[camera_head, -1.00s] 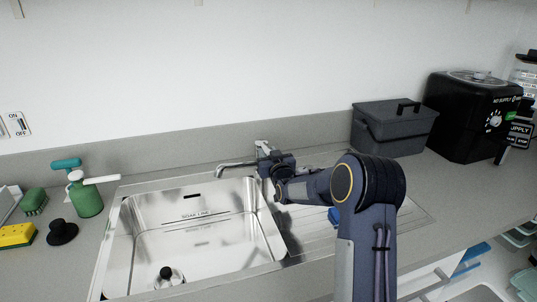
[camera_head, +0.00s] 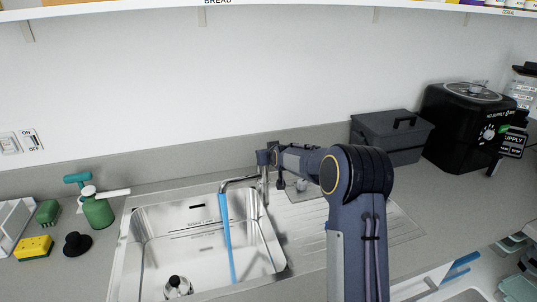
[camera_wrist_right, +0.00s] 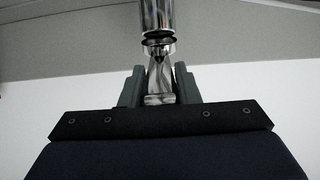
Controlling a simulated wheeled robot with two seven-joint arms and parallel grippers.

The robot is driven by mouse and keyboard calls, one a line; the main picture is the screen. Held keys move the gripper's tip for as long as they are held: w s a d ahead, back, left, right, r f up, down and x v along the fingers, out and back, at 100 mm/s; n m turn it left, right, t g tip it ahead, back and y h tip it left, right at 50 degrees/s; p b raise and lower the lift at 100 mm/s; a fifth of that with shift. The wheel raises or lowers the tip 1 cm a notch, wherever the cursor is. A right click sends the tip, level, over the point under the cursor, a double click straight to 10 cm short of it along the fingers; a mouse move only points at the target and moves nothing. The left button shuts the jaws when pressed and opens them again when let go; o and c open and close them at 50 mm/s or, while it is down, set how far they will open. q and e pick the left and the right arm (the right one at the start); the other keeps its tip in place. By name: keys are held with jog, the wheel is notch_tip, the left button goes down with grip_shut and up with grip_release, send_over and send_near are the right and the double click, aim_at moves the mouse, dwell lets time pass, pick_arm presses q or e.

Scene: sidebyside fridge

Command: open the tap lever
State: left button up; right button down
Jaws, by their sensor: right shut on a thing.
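The chrome tap (camera_head: 236,182) stands at the back right corner of the steel sink (camera_head: 190,243). A blue stream of water (camera_head: 226,235) falls from its spout into the basin. My right gripper (camera_head: 266,156) is at the top of the tap. In the right wrist view, the gripper (camera_wrist_right: 159,76) is shut on the metal tap lever (camera_wrist_right: 159,86), with one grey finger on each side. The tap's round body (camera_wrist_right: 156,18) shows beyond the fingertips. In the head view the lever is mostly hidden by my gripper. My left gripper is not in view.
A green spray bottle (camera_head: 97,211), yellow sponge (camera_head: 34,248) and black stopper (camera_head: 77,244) sit left of the sink. A grey box (camera_head: 388,137) and black appliance (camera_head: 462,122) stand at the right. The ribbed drainboard lies under my arm.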

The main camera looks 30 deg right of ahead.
jog(key=c, duration=1.1)
grip_release()
jog(key=b+v, duration=0.2)
jog(key=v, duration=0.5)
jog(key=shift+s+r, duration=0.15)
jog(key=shift+s, duration=0.25)
